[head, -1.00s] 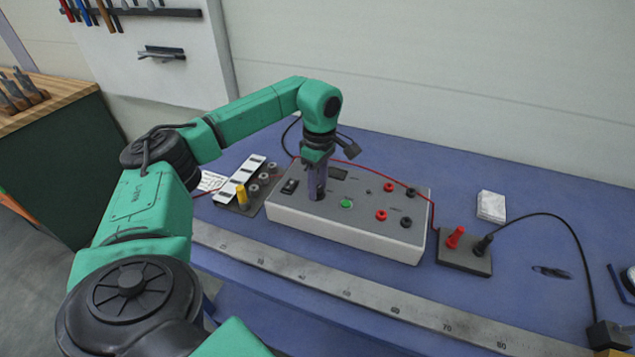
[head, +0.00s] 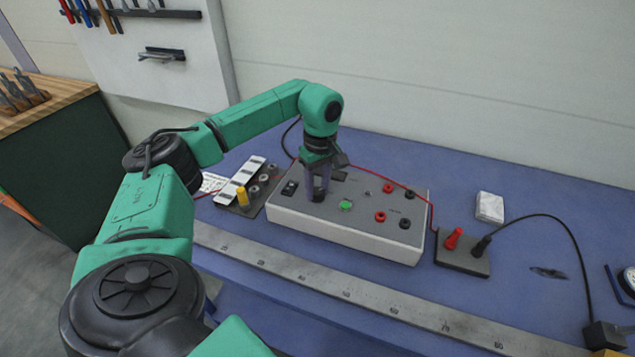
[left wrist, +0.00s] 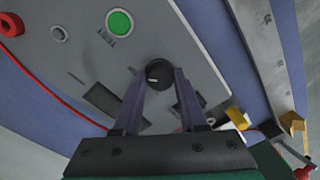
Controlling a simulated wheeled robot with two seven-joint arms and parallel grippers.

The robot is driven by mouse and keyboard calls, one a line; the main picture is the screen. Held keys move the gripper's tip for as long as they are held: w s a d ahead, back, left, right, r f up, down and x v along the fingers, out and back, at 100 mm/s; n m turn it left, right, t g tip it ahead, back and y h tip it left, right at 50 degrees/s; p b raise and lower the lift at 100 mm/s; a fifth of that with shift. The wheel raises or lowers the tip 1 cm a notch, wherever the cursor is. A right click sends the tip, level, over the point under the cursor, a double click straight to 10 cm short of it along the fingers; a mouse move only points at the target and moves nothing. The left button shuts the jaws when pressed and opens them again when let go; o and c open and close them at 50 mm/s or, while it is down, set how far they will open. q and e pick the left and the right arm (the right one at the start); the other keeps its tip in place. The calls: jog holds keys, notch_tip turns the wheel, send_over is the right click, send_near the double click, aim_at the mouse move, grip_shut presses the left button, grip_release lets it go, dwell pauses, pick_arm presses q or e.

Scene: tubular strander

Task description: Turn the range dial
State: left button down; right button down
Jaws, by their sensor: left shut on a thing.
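The range dial (left wrist: 159,72) is a round black knob on top of the grey-white instrument box (head: 340,233). In the left wrist view it sits between the tips of my left gripper (left wrist: 160,80), which is shut on it. In the head view my left gripper (head: 318,190) points down onto the box's left part, and its fingers hide most of the dial. A green button (head: 346,206) is just right of the fingers; it also shows in the left wrist view (left wrist: 119,22). My right gripper is not in view.
Red and black sockets (head: 380,216) sit on the box's right part. A dark block (head: 463,257) with red and black plugs stands to the right, a board with a yellow peg (head: 242,196) to the left. A steel ruler (head: 330,292) runs along the front.

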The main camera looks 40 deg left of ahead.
pick_arm(q)
jog(key=shift+c, duration=2.3)
grip_release()
jog(key=shift+r, duration=0.1)
jog(key=r, duration=0.5)
jog(key=r+b, duration=0.1)
jog(key=r, duration=0.2)
jog(key=shift+w+d+r, duration=0.15)
jog(key=shift+w+r, duration=0.1)
jog(key=shift+r, duration=0.1)
notch_tip(320, 180, up, 6)
jog(key=p, duration=0.3)
send_over(320, 190)
jog(key=shift+f, duration=0.1)
